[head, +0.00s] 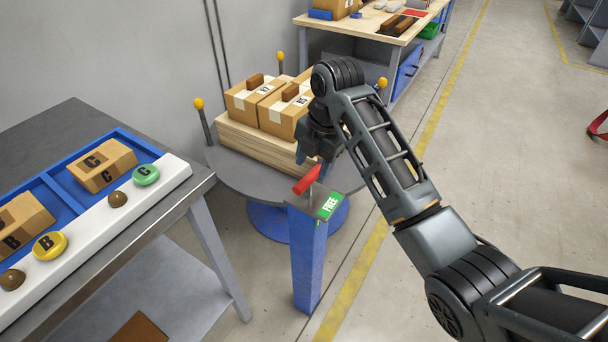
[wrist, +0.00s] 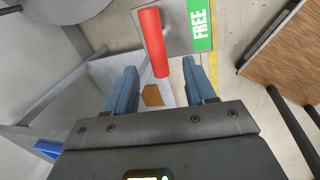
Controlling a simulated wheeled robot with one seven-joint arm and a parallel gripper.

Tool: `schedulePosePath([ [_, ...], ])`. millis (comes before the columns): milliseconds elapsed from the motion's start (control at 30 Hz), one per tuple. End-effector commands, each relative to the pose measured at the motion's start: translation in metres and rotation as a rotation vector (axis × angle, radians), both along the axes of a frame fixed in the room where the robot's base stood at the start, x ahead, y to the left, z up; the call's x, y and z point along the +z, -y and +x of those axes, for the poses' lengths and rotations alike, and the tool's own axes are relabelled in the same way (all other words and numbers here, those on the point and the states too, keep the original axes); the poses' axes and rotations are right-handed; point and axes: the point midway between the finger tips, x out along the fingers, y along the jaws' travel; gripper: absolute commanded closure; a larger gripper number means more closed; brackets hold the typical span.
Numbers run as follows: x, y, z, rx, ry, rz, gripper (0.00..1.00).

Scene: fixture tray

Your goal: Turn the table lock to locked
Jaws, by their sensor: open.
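The table lock is a red lever (head: 307,180) on a grey plate atop a blue post (head: 306,255), beside the round grey turntable (head: 232,170). A green label reading FREE (head: 329,206) lies at the plate's right; the lever points away from it in the head view. In the wrist view the red lever (wrist: 153,42) runs down toward the jaws, with the FREE label (wrist: 199,25) to its right. My gripper (head: 318,165) is open, just above and behind the lever; in the wrist view its fingers (wrist: 158,85) stand either side of the lever's near end. I cannot tell whether they touch it.
Boxes (head: 270,100) on a wooden pallet (head: 250,142) stand on the turntable, with yellow-topped posts (head: 199,104) at its rim. A grey table (head: 75,130) with a blue tray is at left. A workbench (head: 365,25) stands behind.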

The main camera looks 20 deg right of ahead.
Motion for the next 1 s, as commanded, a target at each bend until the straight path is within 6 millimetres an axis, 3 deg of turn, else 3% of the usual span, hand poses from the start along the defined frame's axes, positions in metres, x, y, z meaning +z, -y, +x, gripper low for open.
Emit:
schedulePosePath([
  [167, -0.009, 0.000, 0.003, 0.009, -0.007, -0.005, 0.45],
  [600, -0.068, -0.006, 0.012, 0.008, -0.006, -0.005, 0.45],
  [1000, -0.074, -0.006, 0.014, 0.008, -0.004, -0.005, 0.47],
])
